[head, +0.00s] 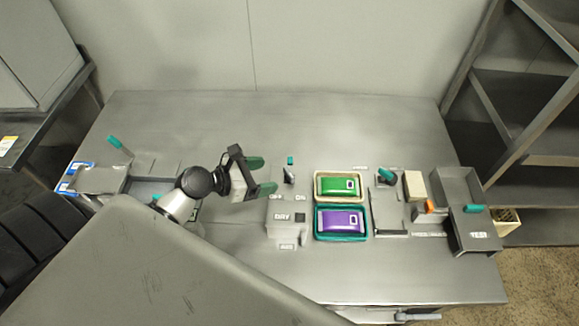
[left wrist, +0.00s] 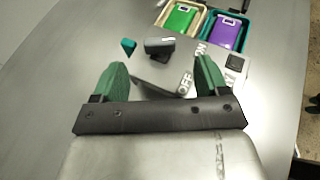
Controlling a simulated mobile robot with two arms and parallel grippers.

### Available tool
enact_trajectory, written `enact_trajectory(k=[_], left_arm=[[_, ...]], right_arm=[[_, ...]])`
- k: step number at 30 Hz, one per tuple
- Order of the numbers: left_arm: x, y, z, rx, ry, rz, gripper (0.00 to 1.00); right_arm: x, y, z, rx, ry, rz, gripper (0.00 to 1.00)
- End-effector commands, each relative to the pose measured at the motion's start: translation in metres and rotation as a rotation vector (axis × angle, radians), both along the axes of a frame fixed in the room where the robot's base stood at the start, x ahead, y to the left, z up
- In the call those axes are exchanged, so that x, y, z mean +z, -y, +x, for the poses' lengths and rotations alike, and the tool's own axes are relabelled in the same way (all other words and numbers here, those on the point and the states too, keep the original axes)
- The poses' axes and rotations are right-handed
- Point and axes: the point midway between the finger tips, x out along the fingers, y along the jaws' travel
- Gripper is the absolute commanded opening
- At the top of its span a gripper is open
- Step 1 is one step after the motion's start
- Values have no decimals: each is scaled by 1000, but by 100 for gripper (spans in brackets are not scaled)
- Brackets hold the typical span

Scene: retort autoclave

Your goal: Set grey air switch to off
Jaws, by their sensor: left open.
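A grey switch box (head: 287,216) stands on the steel table, with OFF marked at its left and ON at its right in the head view. I cannot tell the lever's setting surely. My left gripper (head: 262,175), with green fingers, is open and empty just left of the lever, apart from it. My right gripper is not in view.
Right of the box lie a green pack (head: 338,186) and a purple pack (head: 338,221) in trays. Farther right are a cream block (head: 414,185) and a grey bin (head: 466,236). A teal-handled fixture (head: 100,178) stands left. The table's back (head: 300,115) is clear.

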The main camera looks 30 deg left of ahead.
Motion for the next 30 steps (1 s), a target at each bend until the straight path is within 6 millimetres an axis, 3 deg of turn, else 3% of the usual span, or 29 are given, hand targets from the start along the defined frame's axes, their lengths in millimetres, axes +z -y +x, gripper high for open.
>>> enact_trajectory(k=[5, 12, 25, 30], left_arm=[[-12, 20, 28, 0, 2, -3, 74], [-27, 39, 54, 1, 0, 0, 74], [-31, 44, 61, 1, 0, 2, 74], [-31, 44, 61, 1, 0, 2, 48]], right_arm=[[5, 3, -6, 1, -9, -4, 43], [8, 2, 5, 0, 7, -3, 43], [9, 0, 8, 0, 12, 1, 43], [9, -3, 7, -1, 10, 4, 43]])
